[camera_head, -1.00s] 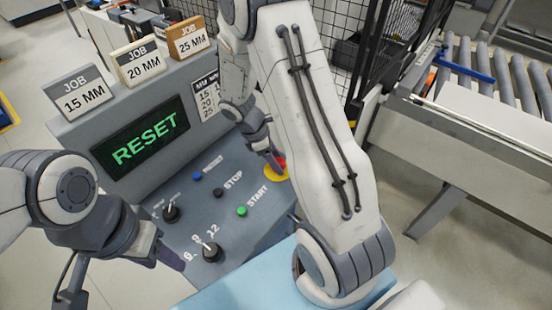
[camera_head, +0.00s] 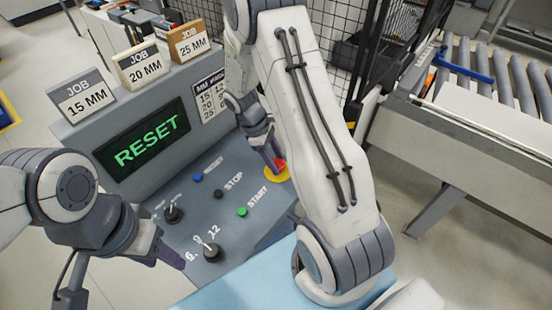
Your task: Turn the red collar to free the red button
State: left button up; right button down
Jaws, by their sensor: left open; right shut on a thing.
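The red button with its collar (camera_head: 281,165) sits on a yellow round base (camera_head: 278,175) at the right side of the sloped grey control panel (camera_head: 230,230). My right gripper (camera_head: 274,164) reaches down to it from above and is shut on the red part. The fingers and arm cover part of it, so I cannot tell the collar from the button. My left gripper (camera_head: 172,256) is open and empty, over the panel's lower left edge.
The panel carries a green START button (camera_head: 242,212), a black STOP button (camera_head: 218,193), a blue button (camera_head: 197,177) and two black selectors. A screen (camera_head: 145,142) reads RESET in green. JOB cards stand on top. A roller conveyor (camera_head: 500,80) is at the right.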

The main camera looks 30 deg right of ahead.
jog(key=shift+w+m+y, duration=0.1)
jog(key=shift+m+y, duration=0.3)
jog(key=shift+m, duration=0.6)
jog(key=shift+c, duration=1.3)
grip_release()
jog(key=shift+r, duration=0.1)
jog(key=shift+w+r, duration=0.2)
jog(key=shift+r, duration=0.1)
jog(key=b+v, duration=0.2)
jog(key=v, duration=0.7)
jog(key=shift+w+r+b, duration=0.25)
jog(key=shift+b, duration=0.05)
